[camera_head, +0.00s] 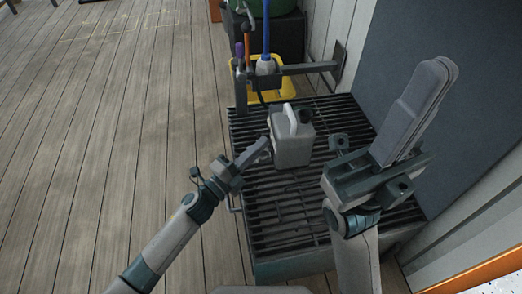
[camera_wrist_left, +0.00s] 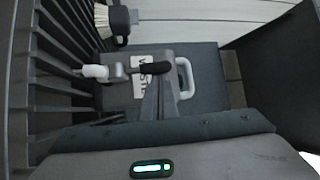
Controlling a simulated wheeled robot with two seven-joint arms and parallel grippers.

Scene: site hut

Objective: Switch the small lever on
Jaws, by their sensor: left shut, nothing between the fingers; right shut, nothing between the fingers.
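My right gripper (camera_head: 440,66) is shut, empty and raised.
The slatted grate (camera_head: 270,222) fills the middle. A yellow bucket (camera_head: 285,88) and brushes, one with a blue handle (camera_head: 266,35), stand at the far end beside a grey bracket (camera_head: 310,68). A dark panel (camera_head: 450,130) bounds the right. The wooden floor (camera_head: 90,130) is clear on the left.

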